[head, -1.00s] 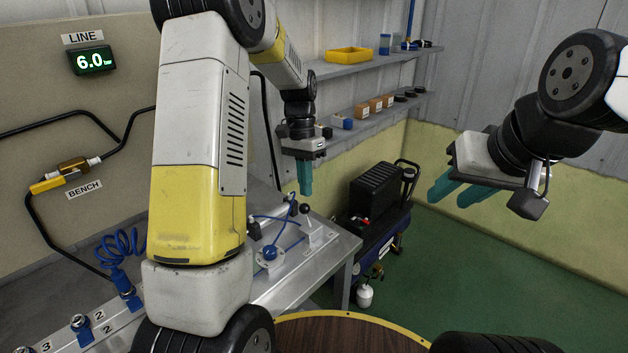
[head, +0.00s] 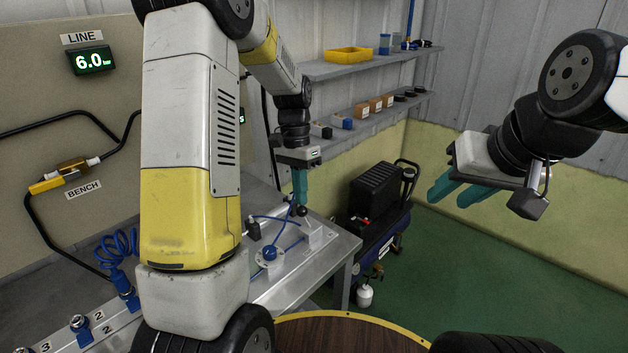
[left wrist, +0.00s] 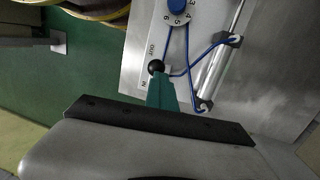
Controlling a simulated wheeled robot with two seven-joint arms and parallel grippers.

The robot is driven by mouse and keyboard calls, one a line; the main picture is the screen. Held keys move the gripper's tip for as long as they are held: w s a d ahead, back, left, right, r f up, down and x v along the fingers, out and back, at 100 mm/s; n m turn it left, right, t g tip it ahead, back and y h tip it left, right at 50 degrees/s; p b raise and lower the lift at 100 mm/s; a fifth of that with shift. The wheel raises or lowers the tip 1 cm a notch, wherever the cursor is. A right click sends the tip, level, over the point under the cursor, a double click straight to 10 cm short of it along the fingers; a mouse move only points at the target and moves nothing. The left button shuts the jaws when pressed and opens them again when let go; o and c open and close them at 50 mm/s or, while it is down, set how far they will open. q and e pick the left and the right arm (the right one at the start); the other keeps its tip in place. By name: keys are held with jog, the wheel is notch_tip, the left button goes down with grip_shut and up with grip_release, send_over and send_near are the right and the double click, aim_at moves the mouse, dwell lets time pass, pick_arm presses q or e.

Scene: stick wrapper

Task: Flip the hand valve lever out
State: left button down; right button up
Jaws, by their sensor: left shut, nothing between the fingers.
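The hand valve lever has a black ball knob (head: 302,211) and stands on the metal bench in the head view. The knob also shows in the left wrist view (left wrist: 156,67), between the printed words OUT and IN. My left gripper (head: 300,203) is shut and empty, pointing down with its teal fingertips right at the knob. In the left wrist view the fingertips (left wrist: 159,80) overlap the knob's lower edge; I cannot tell whether they touch. The lever's stem is mostly hidden. My right gripper (head: 447,199) is open and empty, high up at the right, away from the bench.
A blue round dial (head: 270,253) with blue tubes and a cylinder (left wrist: 221,70) sit beside the lever on the bench (head: 300,292). A black and blue compressor (head: 376,205) stands on the floor beyond. The gauge display (head: 91,60) reads 6.0.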

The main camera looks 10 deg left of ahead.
pick_arm(q)
jog(key=shift+s+f, duration=0.2)
jog(key=shift+s, duration=0.05)
jog(key=w+a+r+h, duration=0.1)
jog(key=w+a+r, duration=0.15)
jog(key=r, duration=0.35)
jog(key=w+a+r+h, duration=0.1)
jog(key=w+a+r, duration=0.1)
jog(key=w+r, duration=0.25)
jog(key=s+d+f, duration=0.3)
jog(key=s+f, duration=0.2)
jog(key=f, duration=0.5)
jog(key=shift+d, duration=0.4)
jog(key=shift+s, duration=0.1)
